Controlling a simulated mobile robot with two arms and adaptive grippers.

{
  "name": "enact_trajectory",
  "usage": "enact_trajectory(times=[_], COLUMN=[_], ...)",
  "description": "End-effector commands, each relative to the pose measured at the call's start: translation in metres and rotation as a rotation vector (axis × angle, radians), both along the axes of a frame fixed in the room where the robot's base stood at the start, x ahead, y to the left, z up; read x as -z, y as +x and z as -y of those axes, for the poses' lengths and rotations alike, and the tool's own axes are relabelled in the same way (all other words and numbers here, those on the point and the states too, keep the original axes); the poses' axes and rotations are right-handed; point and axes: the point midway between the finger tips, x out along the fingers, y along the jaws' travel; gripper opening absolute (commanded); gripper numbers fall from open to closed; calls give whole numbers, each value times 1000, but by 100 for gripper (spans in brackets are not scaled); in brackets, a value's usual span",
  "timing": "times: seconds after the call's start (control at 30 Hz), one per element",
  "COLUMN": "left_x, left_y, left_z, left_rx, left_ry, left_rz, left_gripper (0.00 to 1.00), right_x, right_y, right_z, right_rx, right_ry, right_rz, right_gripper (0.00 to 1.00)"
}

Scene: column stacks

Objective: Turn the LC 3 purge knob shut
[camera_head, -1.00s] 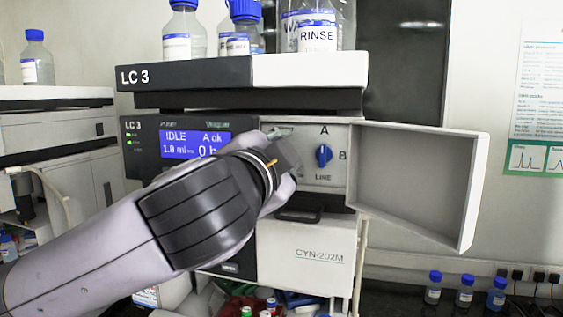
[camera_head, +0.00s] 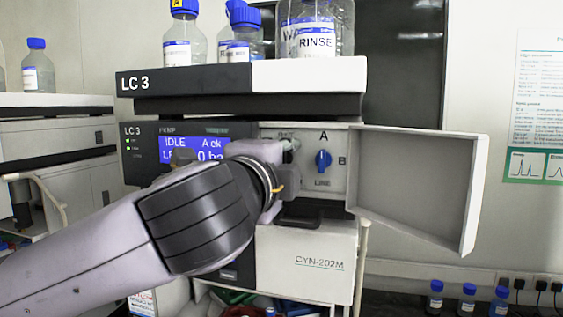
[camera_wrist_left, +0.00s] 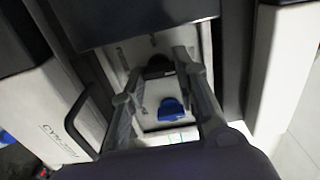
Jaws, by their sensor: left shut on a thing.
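The LC 3 unit (camera_head: 300,251) stands in the middle of the head view with a white valve panel (camera_head: 335,184). My left gripper (camera_head: 288,150) is at the upper left of this panel, below a small label, and its wrist covers much of that corner. In the left wrist view, my left gripper's fingers (camera_wrist_left: 158,72) close on the sides of a dark purge knob (camera_wrist_left: 158,67). The purge knob is hidden in the head view, so its angle there cannot be told. The blue A/B/LINE knob (camera_head: 323,161) is to the right, apart from the gripper. My right gripper is not in view.
A panel door (camera_head: 418,187) stands open to the right. The display (camera_head: 178,148) reads IDLE, partly behind my wrist. Bottles, including RINSE (camera_head: 317,40), stand on the tray (camera_head: 305,73) above. A dark handle (camera_head: 298,222) lies just below the gripper.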

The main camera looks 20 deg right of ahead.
Motion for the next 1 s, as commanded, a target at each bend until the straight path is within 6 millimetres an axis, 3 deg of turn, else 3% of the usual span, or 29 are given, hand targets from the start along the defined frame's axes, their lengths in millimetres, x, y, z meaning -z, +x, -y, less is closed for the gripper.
enact_trajectory(times=[0.43, 0.47, 0.5, 0.6, 0.87, 1.0], left_x=[1, 1, 1, 1, 1, 0], left_y=[0, 0, 0, 0, -1, -10], left_z=[1, 1, 1, 0, 0, -6], left_rx=[2, 2, 2, 1, 1, 3], left_ry=[11, 11, 10, 9, 8, 7], left_rz=[4, 4, 3, 4, 4, 5], left_gripper=[0, 29, 32, 37, 37, 37], right_x=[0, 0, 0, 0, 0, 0], right_y=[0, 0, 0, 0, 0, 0], right_z=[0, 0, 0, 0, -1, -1], right_rx=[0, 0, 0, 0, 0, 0], right_ry=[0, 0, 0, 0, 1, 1], right_rz=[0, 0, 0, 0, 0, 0], right_gripper=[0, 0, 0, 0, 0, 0])
